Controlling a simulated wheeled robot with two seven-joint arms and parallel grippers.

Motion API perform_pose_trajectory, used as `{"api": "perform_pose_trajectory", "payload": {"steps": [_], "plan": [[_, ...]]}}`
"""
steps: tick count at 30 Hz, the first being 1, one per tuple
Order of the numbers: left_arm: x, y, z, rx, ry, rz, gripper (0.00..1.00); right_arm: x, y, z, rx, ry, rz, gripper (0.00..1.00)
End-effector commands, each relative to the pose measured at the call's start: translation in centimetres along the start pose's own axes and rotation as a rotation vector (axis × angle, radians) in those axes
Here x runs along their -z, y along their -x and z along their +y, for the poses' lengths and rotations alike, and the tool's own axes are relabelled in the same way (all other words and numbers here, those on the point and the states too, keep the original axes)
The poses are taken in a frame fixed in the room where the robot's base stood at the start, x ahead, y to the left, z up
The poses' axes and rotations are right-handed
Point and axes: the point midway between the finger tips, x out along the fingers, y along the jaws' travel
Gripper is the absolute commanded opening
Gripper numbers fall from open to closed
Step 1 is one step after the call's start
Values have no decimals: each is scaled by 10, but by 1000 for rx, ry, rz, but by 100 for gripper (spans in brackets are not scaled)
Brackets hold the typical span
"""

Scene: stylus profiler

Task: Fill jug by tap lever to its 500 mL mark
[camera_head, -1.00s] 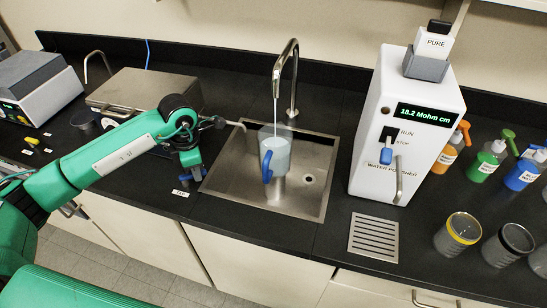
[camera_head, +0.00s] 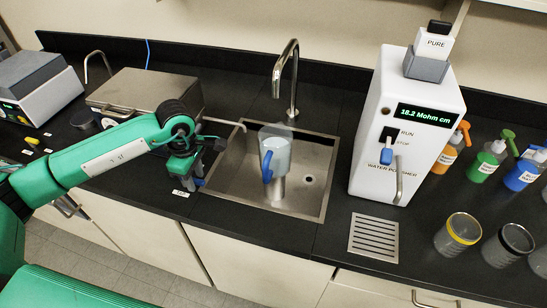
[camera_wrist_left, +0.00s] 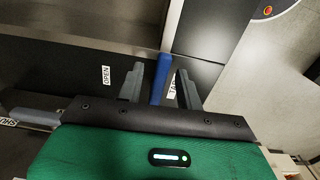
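The clear jug (camera_head: 279,150) with a blue handle (camera_head: 267,168) stands upright in the sink below the metal spout (camera_head: 291,75). No stream shows under the spout. The jug looks pale with water, but its level and marks are too small to read. My left gripper (camera_head: 197,170) is at the sink's left front corner. In the left wrist view, the blue tap lever (camera_wrist_left: 161,78) stands between the two grey fingers (camera_wrist_left: 160,88), which are apart with small gaps beside it. My right gripper is out of view.
The sink rim (camera_head: 327,190) surrounds the jug. A white water polisher (camera_head: 375,140) stands to the right, with a drain grate (camera_head: 373,238) in front of it. Labels OPEN (camera_wrist_left: 106,75) and TAP (camera_wrist_left: 172,95) show near the lever. Coloured bottles (camera_head: 487,160) stand far right.

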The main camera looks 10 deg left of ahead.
Motion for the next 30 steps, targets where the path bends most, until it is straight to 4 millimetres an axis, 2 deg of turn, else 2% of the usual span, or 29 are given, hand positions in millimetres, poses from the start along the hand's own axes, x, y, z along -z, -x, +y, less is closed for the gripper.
{"api": "perform_pose_trajectory", "payload": {"steps": [19, 30], "plan": [[0, 64, 0, -2, 1, 0, 36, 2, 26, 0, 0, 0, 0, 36], [0, 68, 0, -1, 1, 0, 36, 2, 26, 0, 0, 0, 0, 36]]}}
